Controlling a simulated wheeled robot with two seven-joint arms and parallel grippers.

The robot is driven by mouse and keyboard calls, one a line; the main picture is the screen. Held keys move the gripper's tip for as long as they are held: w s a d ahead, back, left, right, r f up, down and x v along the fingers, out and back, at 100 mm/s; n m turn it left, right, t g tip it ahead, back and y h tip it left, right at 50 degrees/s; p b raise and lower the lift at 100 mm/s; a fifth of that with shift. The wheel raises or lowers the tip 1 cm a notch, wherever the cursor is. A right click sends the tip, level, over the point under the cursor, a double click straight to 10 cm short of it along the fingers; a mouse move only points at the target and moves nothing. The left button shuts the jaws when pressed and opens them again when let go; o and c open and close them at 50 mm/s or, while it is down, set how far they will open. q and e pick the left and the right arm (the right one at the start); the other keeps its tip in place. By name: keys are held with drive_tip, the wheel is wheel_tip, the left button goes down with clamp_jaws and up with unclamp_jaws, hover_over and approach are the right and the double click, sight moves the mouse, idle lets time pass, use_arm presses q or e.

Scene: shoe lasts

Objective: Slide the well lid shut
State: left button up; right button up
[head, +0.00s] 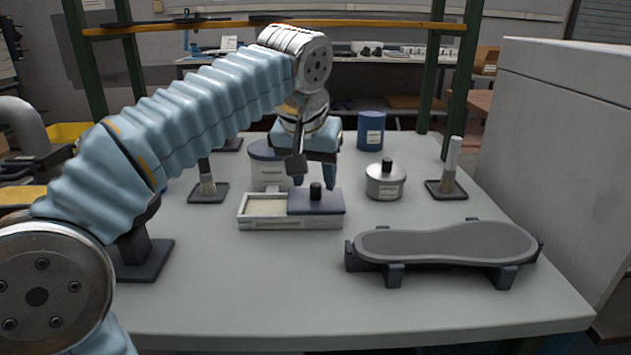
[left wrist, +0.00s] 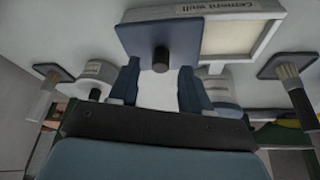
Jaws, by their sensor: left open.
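The cement well (head: 262,224) is a low white box with a label on its front, in the middle of the table. Its dark blue-grey lid (head: 327,204) covers the right part and leaves the cream-coloured left part open. A black knob (head: 315,190) stands on the lid. My left gripper (head: 313,181) is open, pointing down at the knob. In the left wrist view, the lid (left wrist: 150,30) and knob (left wrist: 160,60) show beyond the two fingers, with the knob between the fingertips (left wrist: 159,68). Whether a finger touches the knob I cannot tell. My right gripper is not in view.
A lidded metal pot (head: 385,184) stands right of the well, and a brush on a holder (head: 450,175) farther right. A grey sole shape on a stand (head: 445,243) is at front right. A grey-blue tub (head: 268,165) stands behind the well.

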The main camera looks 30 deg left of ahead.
sight(316, 194)
use_arm(q)
drive_tip(key=shift+x, duration=1.15)
drive_tip(key=shift+c, duration=0.2)
clamp_jaws()
